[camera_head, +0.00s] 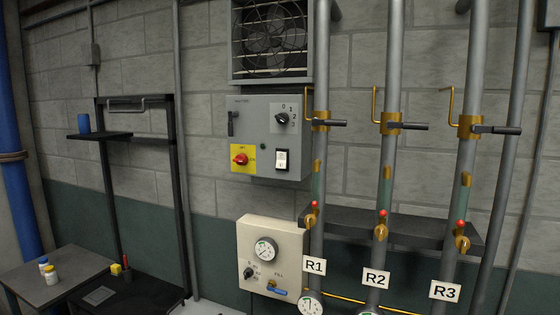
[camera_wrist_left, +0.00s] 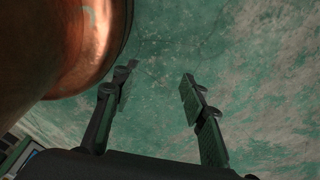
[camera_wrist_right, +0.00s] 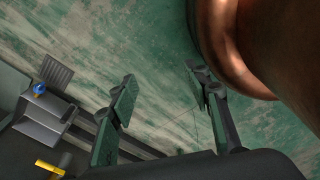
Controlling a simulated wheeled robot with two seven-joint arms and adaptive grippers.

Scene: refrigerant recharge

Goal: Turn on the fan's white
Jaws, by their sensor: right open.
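The fan (camera_head: 270,38) sits behind a grille high on the wall in the head view. Below it is a grey control box (camera_head: 268,138). It has a white rocker switch (camera_head: 282,160) at lower right, a red rotary knob (camera_head: 240,159) on a yellow plate, a black selector (camera_head: 283,118) marked 0, 1, 2 and a black lever (camera_head: 232,122) at left. The rocker's position is too small to tell. Neither gripper shows in the head view. My left gripper (camera_wrist_left: 158,95) is open and empty in its wrist view. My right gripper (camera_wrist_right: 160,92) is open and empty in its wrist view.
Pipes R1 (camera_head: 314,266), R2 (camera_head: 376,279) and R3 (camera_head: 445,291) with valves stand right of the box. A cream gauge panel (camera_head: 289,232) is below it. A small table (camera_head: 50,287) with bottles stands at left. A copper-coloured round body (camera_wrist_left: 80,45) is close to the left gripper.

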